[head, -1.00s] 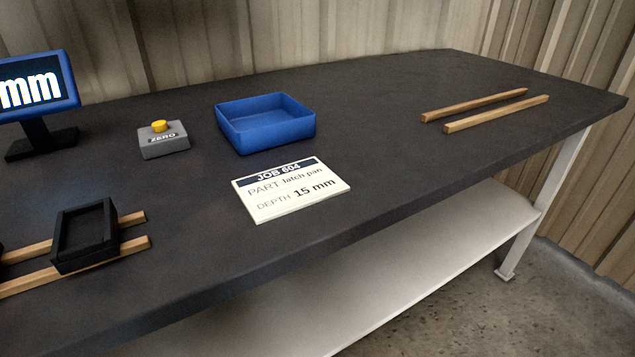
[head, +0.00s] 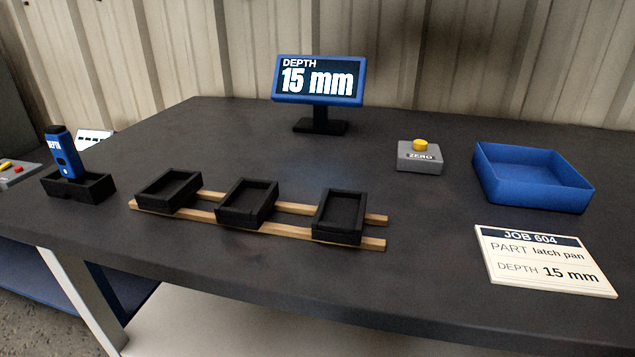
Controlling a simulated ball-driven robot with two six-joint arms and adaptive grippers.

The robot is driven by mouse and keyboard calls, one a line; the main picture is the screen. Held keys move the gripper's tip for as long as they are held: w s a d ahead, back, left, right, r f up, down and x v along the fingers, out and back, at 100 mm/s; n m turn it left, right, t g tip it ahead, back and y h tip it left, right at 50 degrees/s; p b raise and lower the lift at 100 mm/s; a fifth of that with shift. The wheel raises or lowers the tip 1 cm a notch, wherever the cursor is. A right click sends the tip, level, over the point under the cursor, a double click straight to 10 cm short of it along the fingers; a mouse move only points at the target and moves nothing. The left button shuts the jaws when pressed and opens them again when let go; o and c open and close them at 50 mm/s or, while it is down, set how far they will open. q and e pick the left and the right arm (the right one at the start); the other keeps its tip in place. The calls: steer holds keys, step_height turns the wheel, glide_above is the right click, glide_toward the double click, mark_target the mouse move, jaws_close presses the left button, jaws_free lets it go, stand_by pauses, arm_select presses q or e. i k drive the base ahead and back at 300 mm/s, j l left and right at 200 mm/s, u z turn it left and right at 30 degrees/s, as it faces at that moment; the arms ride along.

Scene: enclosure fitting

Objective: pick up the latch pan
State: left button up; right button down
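Three black open pans rest in a row on two wooden rails: a left pan (head: 169,190), a middle pan (head: 246,203) and a right pan (head: 340,216). They look alike, and I cannot tell from this view which is the latch pan. A job card (head: 546,261) reads "JOB 604, PART latch pan, DEPTH 15 mm". A display (head: 319,81) reads "DEPTH 15 mm". Neither of my grippers is in view.
A blue depth gauge (head: 62,152) stands in a black holder (head: 97,186) at the left. A grey ZERO box (head: 419,158) with a yellow button and an empty blue bin (head: 533,190) stand at the right. The dark table (head: 250,270) is clear in front of the rails.

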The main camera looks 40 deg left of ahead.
mark_target(165, 193)
steer(key=u, duration=3)
